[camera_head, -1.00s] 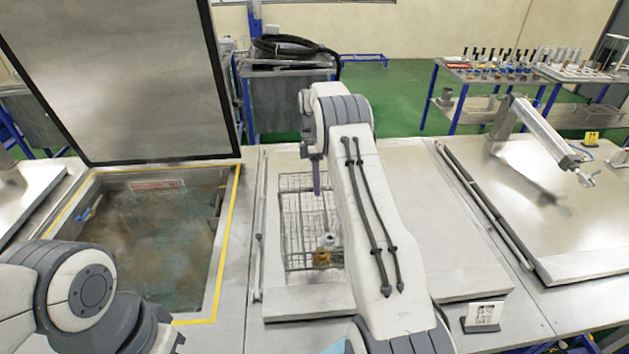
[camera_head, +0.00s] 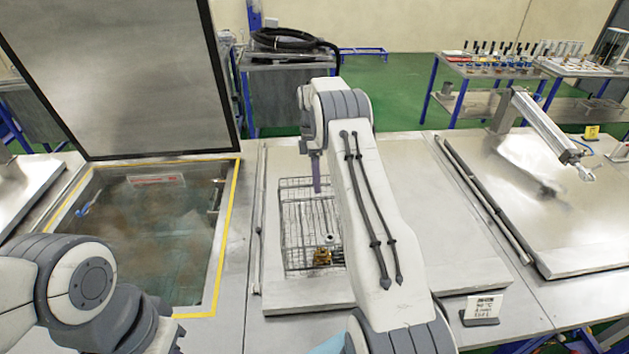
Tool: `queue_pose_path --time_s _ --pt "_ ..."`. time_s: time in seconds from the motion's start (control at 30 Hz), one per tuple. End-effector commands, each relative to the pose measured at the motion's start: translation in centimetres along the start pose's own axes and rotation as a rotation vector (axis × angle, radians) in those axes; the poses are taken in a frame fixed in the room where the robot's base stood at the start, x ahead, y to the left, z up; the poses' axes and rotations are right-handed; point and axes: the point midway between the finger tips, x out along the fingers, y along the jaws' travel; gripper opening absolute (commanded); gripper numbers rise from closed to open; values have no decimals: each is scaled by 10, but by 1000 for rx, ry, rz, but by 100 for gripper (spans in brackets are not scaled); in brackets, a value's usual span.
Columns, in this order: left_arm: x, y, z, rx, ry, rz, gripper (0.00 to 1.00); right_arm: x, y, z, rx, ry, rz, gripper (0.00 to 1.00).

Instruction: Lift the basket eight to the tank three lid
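The wire basket (camera_head: 297,222), with a brass-coloured piece (camera_head: 322,256) low inside, is over the flat closed steel lid (camera_head: 465,265) in the middle. I cannot tell whether it touches that lid. My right arm covers the basket's right side. One purple finger of my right gripper (camera_head: 316,172) points down at the basket's upper rim. The other finger is hidden, so its opening and any hold do not show. My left arm is at the lower left, with its fingertips out of view.
An open tank (camera_head: 150,245) with a yellow border and raised lid (camera_head: 125,80) is at left. Another closed lid (camera_head: 560,215) with a pneumatic cylinder (camera_head: 545,122) is at right. A small sign (camera_head: 483,308) stands at the middle lid's front right corner.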

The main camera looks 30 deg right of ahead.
Motion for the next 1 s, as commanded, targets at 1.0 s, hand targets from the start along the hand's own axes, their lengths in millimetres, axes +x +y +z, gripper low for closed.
queue_pose_path --time_s 1.0 --pt "8 -1 0 0 1 0 0 -69 3 -1 0 0 -1 47"
